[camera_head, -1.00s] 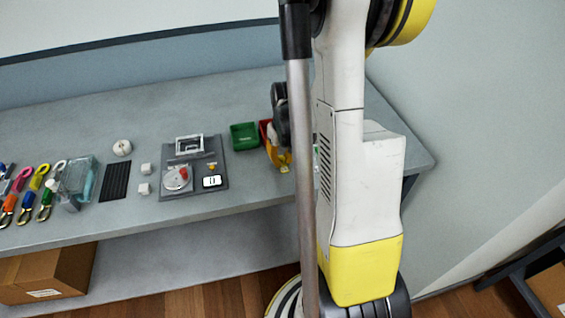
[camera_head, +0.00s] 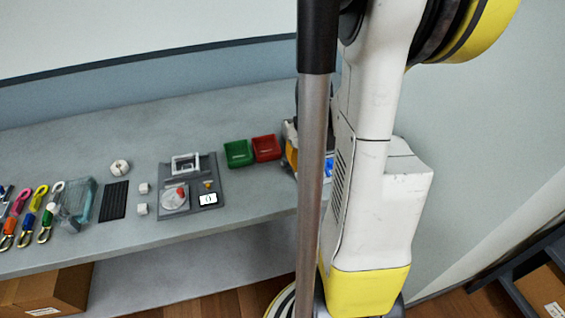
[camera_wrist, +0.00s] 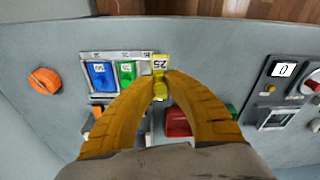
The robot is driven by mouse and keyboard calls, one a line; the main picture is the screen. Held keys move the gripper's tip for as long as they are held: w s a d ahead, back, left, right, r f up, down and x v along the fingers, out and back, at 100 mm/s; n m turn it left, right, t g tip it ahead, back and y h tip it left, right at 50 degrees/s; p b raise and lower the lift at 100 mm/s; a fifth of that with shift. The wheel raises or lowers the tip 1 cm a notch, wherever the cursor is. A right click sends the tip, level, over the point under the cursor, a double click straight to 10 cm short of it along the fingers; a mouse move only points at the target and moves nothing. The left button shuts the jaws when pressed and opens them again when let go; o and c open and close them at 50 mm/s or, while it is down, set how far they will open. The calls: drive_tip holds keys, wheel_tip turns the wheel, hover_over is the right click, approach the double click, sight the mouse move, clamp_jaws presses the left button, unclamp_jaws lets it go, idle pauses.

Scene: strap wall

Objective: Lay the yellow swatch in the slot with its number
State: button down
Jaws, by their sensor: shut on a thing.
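The yellow swatch (camera_wrist: 160,64), marked 25, shows between my fingertips in the wrist view. My gripper (camera_wrist: 161,84) is shut on its lower part. The slot rack (camera_wrist: 84,72) lies beside and partly under it, with a blue swatch (camera_wrist: 101,75) and a green swatch (camera_wrist: 127,73) in its left slots. The yellow swatch is at the rack's right end; I cannot tell whether it touches the rack. The slot numbers are too small to read surely. In the head view, my arm and a pole mostly hide the rack and gripper.
A red bin (camera_head: 266,148) and a green bin (camera_head: 238,153) stand left of my gripper in the head view. A grey panel (camera_head: 207,170) with a small display lies farther left. An orange knob (camera_wrist: 45,80) is left of the rack in the wrist view.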

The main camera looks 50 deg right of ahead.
drive_tip(key=d+f, duration=0.1)
drive_tip(key=w+d+f, duration=0.2)
drive_tip(key=d, duration=0.1)
drive_tip(key=shift+w+d+f, duration=0.1)
drive_tip(key=shift+w+f, duration=0.05)
drive_tip(key=shift+f+b, duration=1.7)
drive_tip(key=shift+f, duration=0.5)
drive_tip(key=shift+f+b, duration=0.2)
drive_tip(key=shift+b, duration=0.2)
drive_tip(key=c, duration=1)
unclamp_jaws()
drive_tip(key=shift+c, duration=0.2)
drive_tip(key=shift+r, duration=0.15)
